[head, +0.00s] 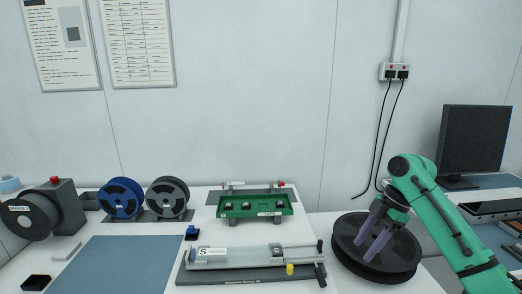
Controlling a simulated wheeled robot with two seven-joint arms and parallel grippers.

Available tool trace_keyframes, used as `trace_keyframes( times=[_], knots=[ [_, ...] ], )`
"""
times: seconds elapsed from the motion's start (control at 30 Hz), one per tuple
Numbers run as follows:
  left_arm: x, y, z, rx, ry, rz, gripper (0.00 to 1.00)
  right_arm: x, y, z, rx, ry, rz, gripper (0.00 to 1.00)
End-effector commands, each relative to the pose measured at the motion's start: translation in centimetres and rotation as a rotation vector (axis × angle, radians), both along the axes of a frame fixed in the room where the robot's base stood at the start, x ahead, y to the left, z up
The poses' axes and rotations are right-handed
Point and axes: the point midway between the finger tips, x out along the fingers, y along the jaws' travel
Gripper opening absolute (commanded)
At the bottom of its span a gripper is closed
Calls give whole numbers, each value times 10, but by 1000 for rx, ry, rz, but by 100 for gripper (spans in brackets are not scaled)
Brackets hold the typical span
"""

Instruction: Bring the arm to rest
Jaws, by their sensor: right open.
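My right arm (440,215) is green and comes in from the lower right. My right gripper (372,243) has dark and purple fingers, set apart and empty. It points down and left over a large dark round reel (348,259) at the right of the bench. I cannot tell whether the fingertips touch the reel. My left gripper is not in view.
A green tray (276,211) and a grey fixture (224,272) with a clear cover stand mid-bench. Blue (120,199) and dark (167,198) reels stand left, beside a blue mat (120,266). A monitor (474,139) stands behind my right arm.

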Motion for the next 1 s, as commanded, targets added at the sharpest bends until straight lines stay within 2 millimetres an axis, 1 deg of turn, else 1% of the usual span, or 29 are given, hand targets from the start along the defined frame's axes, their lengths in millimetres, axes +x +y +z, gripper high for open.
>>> trace_keyframes(
  times=[0.03,0.1,0.2,0.27,0.37,0.53,0.67,0.7,0.77,0.8,0.9,1.0],
  knots=[
    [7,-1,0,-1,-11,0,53,-1,5,-10,-10,7,-5,52],
    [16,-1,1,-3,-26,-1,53,-2,10,-21,-25,15,-21,52],
    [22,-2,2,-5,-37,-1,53,-4,18,-41,-48,26,-47,52],
    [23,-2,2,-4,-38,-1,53,-7,25,-54,-61,33,-65,52],
    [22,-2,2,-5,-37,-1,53,-13,37,-79,-84,42,-104,52],
    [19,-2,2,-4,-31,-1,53,-32,63,-129,-113,52,-208,52],
    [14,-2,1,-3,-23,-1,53,-60,86,-170,-114,53,-347,52],
    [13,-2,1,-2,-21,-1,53,-72,93,-183,-107,53,-408,52],
    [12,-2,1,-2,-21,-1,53,-92,101,-200,-93,53,-523,52],
    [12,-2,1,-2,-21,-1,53,-106,103,-208,-85,53,-603,52],
    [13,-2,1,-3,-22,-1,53,-132,100,-218,-68,50,-785,52],
    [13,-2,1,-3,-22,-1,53,-155,92,-223,-60,49,-937,52]
  ],
)
